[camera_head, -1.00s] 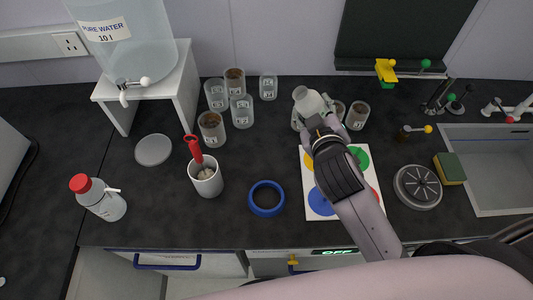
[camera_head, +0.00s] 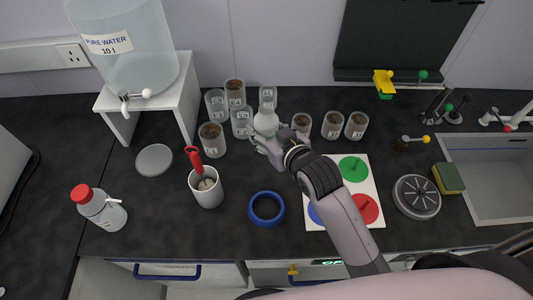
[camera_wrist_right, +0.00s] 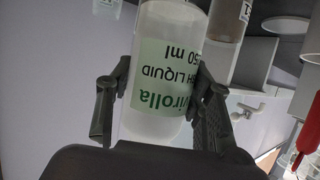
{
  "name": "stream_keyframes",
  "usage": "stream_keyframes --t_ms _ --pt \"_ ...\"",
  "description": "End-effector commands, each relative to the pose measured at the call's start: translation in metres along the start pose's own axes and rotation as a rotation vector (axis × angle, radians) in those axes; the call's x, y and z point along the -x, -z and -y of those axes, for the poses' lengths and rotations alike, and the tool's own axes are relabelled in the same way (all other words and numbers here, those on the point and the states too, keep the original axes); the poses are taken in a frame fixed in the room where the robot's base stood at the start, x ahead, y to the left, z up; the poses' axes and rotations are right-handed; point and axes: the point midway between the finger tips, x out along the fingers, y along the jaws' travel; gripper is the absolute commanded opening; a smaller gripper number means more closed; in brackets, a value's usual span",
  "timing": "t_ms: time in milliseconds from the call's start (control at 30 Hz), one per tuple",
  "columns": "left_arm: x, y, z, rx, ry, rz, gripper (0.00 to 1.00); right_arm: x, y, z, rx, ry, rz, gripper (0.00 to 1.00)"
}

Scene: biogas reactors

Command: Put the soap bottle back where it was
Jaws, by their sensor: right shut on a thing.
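The soap bottle (camera_head: 266,121) is whitish with a rounded top and stands out among the cups at the back of the counter in the head view. My right gripper (camera_head: 268,143) is shut on it, and its arm reaches in from the lower right. In the right wrist view the bottle (camera_wrist_right: 163,65) is between the two dark fingers of the gripper (camera_wrist_right: 160,90), with its green-lettered label upside down. I cannot tell whether its base touches the counter. My left gripper is not in view.
Several labelled cups (camera_head: 211,138) stand close to the bottle's left, and more (camera_head: 332,124) to its right. A blue ring (camera_head: 266,222), a white mug (camera_head: 207,192) and a board with coloured discs (camera_head: 374,188) lie nearer. The sponge (camera_head: 448,178) is by the sink. Dark counter is free around the ring.

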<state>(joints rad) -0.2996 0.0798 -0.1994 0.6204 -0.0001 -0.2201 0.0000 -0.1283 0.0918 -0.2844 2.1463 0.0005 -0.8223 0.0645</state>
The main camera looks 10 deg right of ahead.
Motion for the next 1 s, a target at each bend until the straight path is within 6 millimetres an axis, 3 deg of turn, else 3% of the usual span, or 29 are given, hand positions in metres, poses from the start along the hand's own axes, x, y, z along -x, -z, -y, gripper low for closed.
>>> stream_keyframes --t_ms 33,200,600,1000 --pt "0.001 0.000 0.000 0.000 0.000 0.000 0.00 -0.005 -0.015 0.000 0.000 -0.001 0.008 0.10" --pt "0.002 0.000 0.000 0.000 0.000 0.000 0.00 -0.019 -0.047 -0.001 0.001 -0.001 0.003 0.10" --pt "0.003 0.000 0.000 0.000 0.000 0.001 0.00 -0.037 -0.088 -0.001 0.001 -0.001 0.002 0.10" --pt "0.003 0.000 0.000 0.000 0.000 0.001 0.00 -0.040 -0.095 -0.001 0.001 -0.001 -0.001 0.10"
